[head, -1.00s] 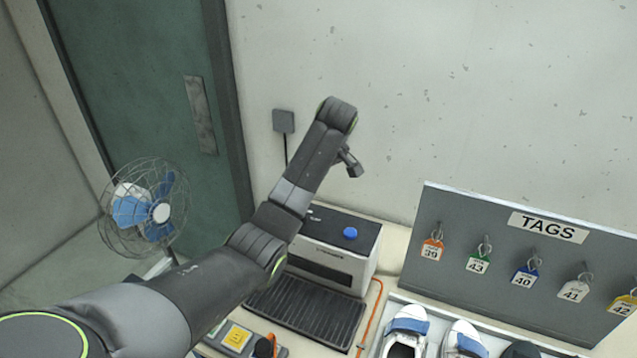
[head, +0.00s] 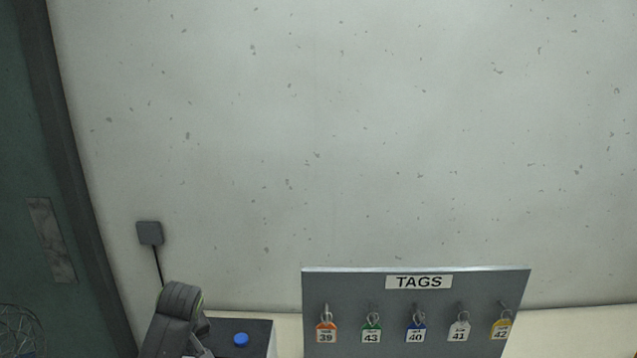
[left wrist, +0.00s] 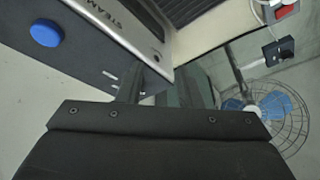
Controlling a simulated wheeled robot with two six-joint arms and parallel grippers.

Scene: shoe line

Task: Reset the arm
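My left arm (head: 172,322) shows at the bottom left of the head view, in front of the wall and beside the steam machine. Its gripper is not clear there. In the left wrist view my left gripper (left wrist: 161,88) has two dark fingers standing apart, with nothing seen between them. My right arm and gripper are in neither view.
The steam machine (head: 258,337) has a blue button (head: 240,339). It also shows close by in the left wrist view (left wrist: 95,50). A grey TAGS board (head: 345,289) holds several numbered tags. A caged fan (left wrist: 272,112) stands beyond. The wall above is clear.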

